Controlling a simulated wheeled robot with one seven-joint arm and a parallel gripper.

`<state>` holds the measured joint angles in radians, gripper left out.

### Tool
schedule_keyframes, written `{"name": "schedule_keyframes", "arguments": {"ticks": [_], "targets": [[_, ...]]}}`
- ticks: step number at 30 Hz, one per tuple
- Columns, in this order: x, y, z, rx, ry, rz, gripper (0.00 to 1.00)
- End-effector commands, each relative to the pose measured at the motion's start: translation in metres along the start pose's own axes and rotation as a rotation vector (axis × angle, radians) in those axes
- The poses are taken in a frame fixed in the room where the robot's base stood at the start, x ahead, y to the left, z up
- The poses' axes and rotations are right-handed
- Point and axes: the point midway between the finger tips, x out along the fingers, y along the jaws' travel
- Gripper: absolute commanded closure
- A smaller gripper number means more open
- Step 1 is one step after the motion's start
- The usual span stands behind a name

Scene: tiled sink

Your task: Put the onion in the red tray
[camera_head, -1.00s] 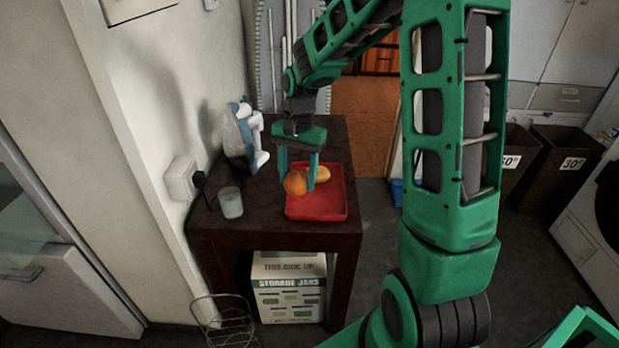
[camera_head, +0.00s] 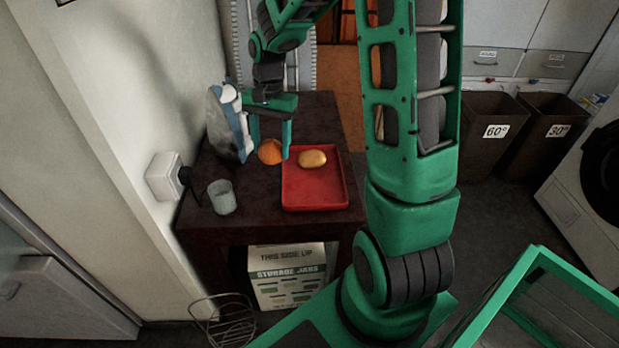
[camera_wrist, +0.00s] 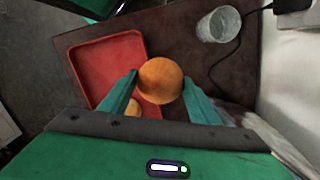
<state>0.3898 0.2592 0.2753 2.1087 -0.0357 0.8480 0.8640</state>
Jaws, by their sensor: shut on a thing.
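My gripper (camera_head: 270,154) is shut on a round orange-brown thing (camera_head: 269,150), which by its look I take for the onion. In the wrist view the onion (camera_wrist: 160,80) sits between the two green fingertips and covers part of the tray's rim. The red tray (camera_head: 315,196) lies flat on the dark table. The held onion is by the tray's left edge in the head view; its height above the table is hard to tell. A yellow-brown oval thing (camera_head: 313,158), perhaps a potato, lies in the far part of the tray.
A drinking glass (camera_head: 222,197) stands on the dark table (camera_head: 250,215) left of the tray. A blue and white bottle-like object (camera_head: 230,122) stands close to my gripper's left, near the wall. The near part of the tray is bare.

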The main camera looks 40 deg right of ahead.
Motion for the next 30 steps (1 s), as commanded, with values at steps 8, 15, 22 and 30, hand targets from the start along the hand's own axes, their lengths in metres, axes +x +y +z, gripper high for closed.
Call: {"name": "schedule_keyframes", "arguments": {"ticks": [8, 15, 22, 30], "targets": [[0.024, 0.044, -0.012, 0.010, -0.002, 0.001, 0.70], [0.050, 0.089, -0.024, 0.009, -0.002, 0.001, 0.70], [0.065, 0.114, -0.030, 0.005, -0.001, 0.001, 0.70], [0.091, 0.116, -0.034, 0.004, -0.004, 0.001, 0.70]]}}
